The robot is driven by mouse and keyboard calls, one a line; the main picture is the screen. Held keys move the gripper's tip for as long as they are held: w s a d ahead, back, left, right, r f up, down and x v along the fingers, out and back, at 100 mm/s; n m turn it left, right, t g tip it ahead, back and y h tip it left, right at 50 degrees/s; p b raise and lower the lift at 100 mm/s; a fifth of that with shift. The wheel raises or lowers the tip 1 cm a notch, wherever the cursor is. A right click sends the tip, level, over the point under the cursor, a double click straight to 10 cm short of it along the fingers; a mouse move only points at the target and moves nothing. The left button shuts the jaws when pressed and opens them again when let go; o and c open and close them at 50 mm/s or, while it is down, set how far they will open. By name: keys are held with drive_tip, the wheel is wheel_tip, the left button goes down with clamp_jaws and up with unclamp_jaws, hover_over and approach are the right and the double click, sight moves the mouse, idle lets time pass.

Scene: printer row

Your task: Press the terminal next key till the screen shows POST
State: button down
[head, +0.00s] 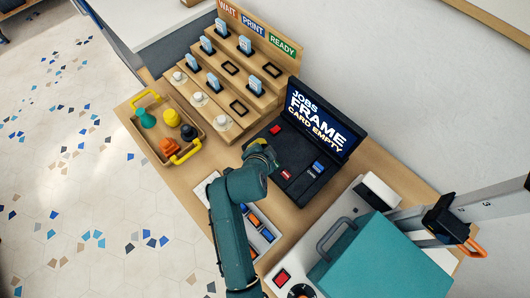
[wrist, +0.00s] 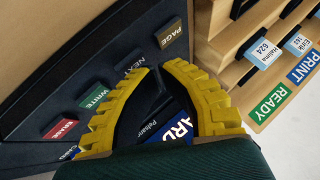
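The terminal (head: 300,150) stands on the bench, its raised screen (head: 318,118) reading "JOBS", "FRAME" and "CARD EMPTY". In the wrist view its front row of keys runs diagonally: red ERASE (wrist: 60,128), green WRITE (wrist: 95,97), dark NEXT (wrist: 130,66) and PAGE (wrist: 171,34). My gripper (head: 262,150) is over the terminal's left front part and hides keys there in the head view. In the wrist view my yellow gripper (wrist: 158,68) has its tips together, close beside NEXT and below PAGE in the picture. I cannot tell whether the tips touch the terminal. Nothing shows held.
A stepped rack (head: 262,68) with WAIT, PRINT and READY labels stands behind and left of the terminal. A tray (head: 139,118) with coloured pieces lies left. A teal box-shaped machine (head: 365,262) with a handle stands at the right front.

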drive_tip(key=shift+f, duration=0.4)
idle(0.4)
drive_tip(key=shift+r, duration=0.1)
drive_tip(key=shift+r+p, duration=0.6)
drive_tip(key=shift+r, duration=0.15)
wheel_tip(320, 180, up, 5)
drive_tip(key=p, duration=0.4)
drive_tip(key=shift+r+p, duration=0.1)
drive_tip(key=shift+p, duration=0.25)
idle(0.5)
